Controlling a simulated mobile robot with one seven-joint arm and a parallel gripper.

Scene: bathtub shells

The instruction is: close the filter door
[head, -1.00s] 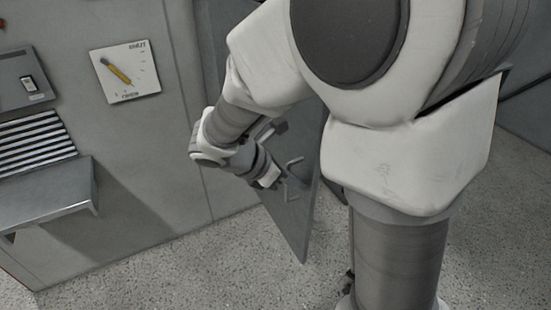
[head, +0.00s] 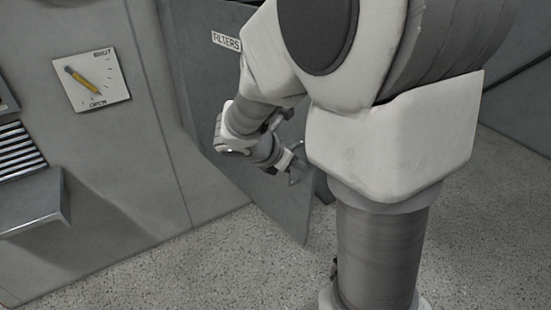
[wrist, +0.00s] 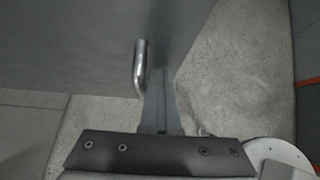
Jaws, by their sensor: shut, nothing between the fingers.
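The filter door (head: 205,95) is a grey metal panel with a "FILTERS" label (head: 226,41). It stands partly open, angled out from the wall, its lower free corner over the floor. A bent metal handle (head: 296,177) is on its face near the free edge; it also shows in the wrist view (wrist: 140,72). My gripper (head: 298,160) is at the door's face beside the handle. In the wrist view its closed fingers (wrist: 160,88) are just right of the handle, with nothing between them. I cannot tell whether they touch the handle or door.
The grey wall left of the door carries a dial plate (head: 92,97) with a yellow pointer and a ledge (head: 35,200) below a louvred vent (head: 20,148). Speckled floor (head: 200,270) is clear in front. My arm hides part of the door's upper right.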

